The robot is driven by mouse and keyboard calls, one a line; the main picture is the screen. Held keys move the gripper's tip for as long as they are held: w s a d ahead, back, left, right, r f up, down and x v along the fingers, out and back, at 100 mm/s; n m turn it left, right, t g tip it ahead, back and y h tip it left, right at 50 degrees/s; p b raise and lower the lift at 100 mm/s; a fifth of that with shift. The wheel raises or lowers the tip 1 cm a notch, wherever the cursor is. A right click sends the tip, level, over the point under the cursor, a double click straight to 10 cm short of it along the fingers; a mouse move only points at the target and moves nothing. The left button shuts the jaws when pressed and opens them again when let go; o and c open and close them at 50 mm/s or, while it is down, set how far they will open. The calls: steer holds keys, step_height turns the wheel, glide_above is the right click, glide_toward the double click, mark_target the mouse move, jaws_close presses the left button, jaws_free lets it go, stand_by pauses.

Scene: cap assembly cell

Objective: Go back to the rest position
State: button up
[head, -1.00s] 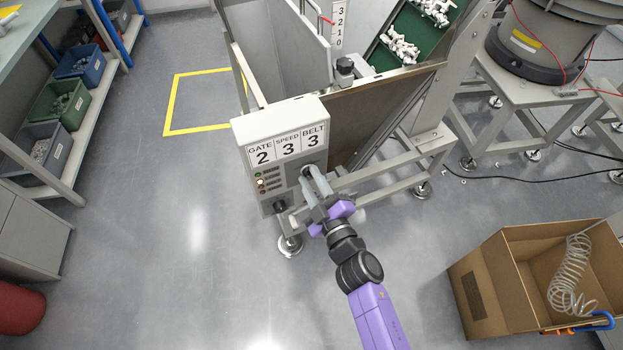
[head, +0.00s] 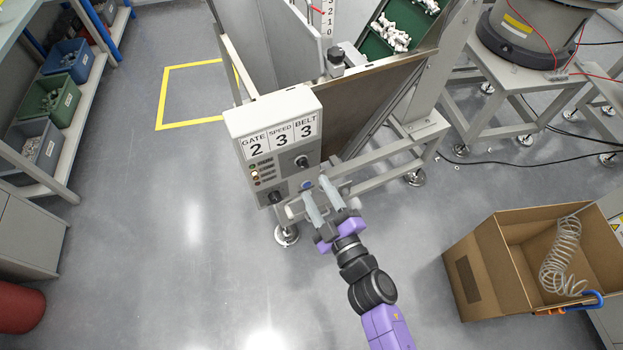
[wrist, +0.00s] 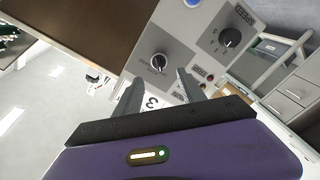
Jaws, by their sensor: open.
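My gripper (head: 318,190) is open and empty, just in front of the lower right part of the control box (head: 272,112). The box's top labels read GATE 2, SPEED 3, BELT 3. A black knob (head: 302,161) on its front stands clear above the fingertips. In the wrist view, the two fingers (wrist: 158,92) are spread apart, with one black knob (wrist: 159,62) beyond the gap between them and another knob (wrist: 230,37) to the right. The fingers hold nothing.
A cardboard box (head: 478,262) with a coiled hose (head: 562,257) stands at the lower right. A shelf with bins (head: 48,102) is at the left. The machine frame (head: 400,150) rises behind the control box. Open grey floor (head: 160,250) lies at lower left.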

steer(key=shift+s+d, duration=0.2)
steer(key=shift+s, duration=0.15)
stand_by(0.3)
steer(key=s+d+r+m+h, duration=0.3)
steer(key=s+d, duration=0.4)
steer(key=s, duration=0.4)
steer(key=s+d+r+m+h, duration=0.3)
steer(key=s+d+r+m, duration=0.3)
steer(key=s, duration=0.5)
steer(key=s+d+r+m+h, duration=0.3)
steer(key=s+d+r+m, duration=0.2)
steer(key=s+d, duration=0.3)
steer(key=s+m, duration=0.1)
steer(key=s, duration=0.2)
steer(key=shift+g, duration=0.4)
